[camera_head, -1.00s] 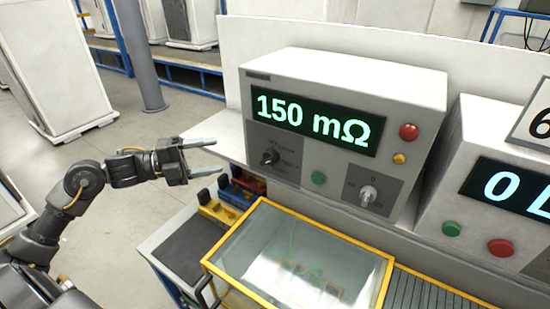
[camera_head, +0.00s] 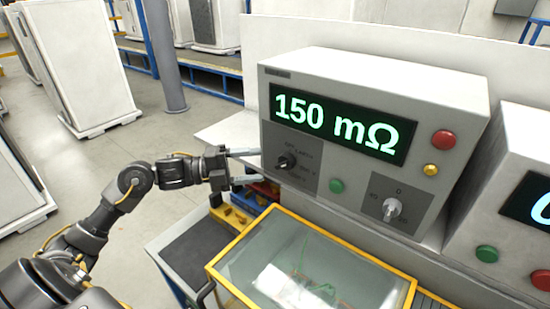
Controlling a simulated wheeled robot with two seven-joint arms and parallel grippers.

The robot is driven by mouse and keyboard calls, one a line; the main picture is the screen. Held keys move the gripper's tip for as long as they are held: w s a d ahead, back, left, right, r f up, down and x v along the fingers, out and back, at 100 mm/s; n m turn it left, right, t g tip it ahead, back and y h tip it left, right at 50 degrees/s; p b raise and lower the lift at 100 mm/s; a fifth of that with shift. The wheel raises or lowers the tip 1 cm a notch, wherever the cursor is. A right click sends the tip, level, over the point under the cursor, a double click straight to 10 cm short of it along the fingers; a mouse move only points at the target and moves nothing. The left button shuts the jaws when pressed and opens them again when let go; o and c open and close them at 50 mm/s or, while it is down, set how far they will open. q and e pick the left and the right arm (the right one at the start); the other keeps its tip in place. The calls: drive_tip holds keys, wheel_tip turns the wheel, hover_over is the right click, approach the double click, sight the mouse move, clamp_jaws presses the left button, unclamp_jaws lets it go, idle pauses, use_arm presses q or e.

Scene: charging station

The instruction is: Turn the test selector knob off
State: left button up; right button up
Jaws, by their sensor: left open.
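A white test unit (camera_head: 452,110) stands on the bench, its display (camera_head: 342,122) reading 150 mΩ. A dark knob (camera_head: 286,161) sits on the grey panel at its lower left, with small labels around it that are mostly too blurred to read. A silver knob (camera_head: 391,209) sits on a second grey panel at lower right, with a 0 mark above it. My left gripper (camera_head: 258,165) is open and empty, its two fingers pointing right, just left of the dark knob, one finger higher and one lower than it. My right gripper is not in view.
A yellow-framed clear box (camera_head: 309,263) stands in front of the unit. Red, blue and yellow parts (camera_head: 243,200) lie below my left gripper. A green button (camera_head: 336,186) sits between the knobs. A second unit (camera_head: 505,190) stands at right. Open floor lies at left.

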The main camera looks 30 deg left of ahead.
sight(279, 164)
use_arm(q)
drive_tip(key=p+x, duration=0.2)
drive_tip(key=x, duration=0.2)
drive_tip(key=shift+w+d+r, duration=0.15)
drive_tip(key=shift+w+d, duration=0.35)
drive_tip(key=shift+d, duration=0.2)
drive_tip(key=shift+w+d, duration=0.15)
drive_tip(key=c, duration=1)
drive_tip(key=shift+f, duration=0.25)
